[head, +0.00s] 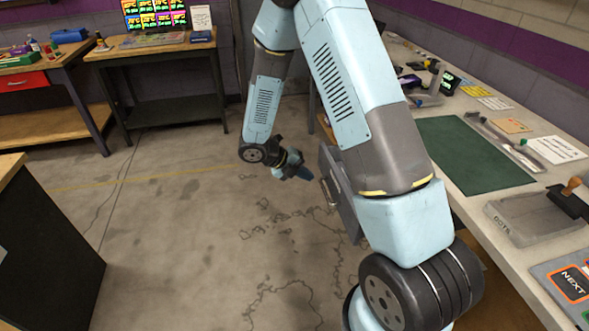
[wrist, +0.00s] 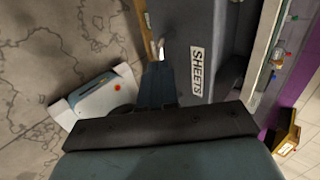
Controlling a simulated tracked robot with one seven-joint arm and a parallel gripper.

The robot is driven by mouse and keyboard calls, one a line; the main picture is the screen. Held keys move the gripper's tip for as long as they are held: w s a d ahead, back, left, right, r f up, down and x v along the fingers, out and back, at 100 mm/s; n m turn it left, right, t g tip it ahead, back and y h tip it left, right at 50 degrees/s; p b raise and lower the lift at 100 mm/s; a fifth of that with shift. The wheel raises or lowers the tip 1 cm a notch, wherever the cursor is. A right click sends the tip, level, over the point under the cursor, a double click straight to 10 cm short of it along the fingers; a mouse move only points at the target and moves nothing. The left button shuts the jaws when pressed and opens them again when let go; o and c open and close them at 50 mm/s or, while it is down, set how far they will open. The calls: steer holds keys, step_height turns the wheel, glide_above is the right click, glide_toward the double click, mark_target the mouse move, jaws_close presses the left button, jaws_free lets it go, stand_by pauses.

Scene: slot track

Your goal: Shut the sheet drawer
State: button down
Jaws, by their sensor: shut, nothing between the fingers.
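The grey sheet drawer (head: 347,200) sticks out from under the right-hand workbench in the head view, partly hidden behind my arm. A pale handle (head: 329,189) is on its front. In the wrist view the drawer front (wrist: 225,35) fills the upper middle and bears a white "SHEETS" label (wrist: 196,71). My gripper (head: 307,178) is in front of the drawer, to its left in the head view. In the wrist view its dark fingers (wrist: 157,80) are together and empty, close to the drawer front and the handle's end. I cannot tell whether they touch it.
The workbench (head: 407,108) runs along the right, with a green mat (head: 470,153) and a grey tray (head: 535,215) on top. A dark cabinet (head: 45,250) stands at the left front. Two tables are at the back left. The concrete floor (head: 180,240) between is clear.

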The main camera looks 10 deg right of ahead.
mark_target(330, 180)
steer(key=shift+d+f, duration=0.2)
steer(key=shift+d, duration=0.7)
steer(key=shift+d+f, duration=0.25)
steer(key=shift+d, duration=0.7)
steer(key=shift+d+f, duration=0.2)
steer(key=shift+d, duration=0.7)
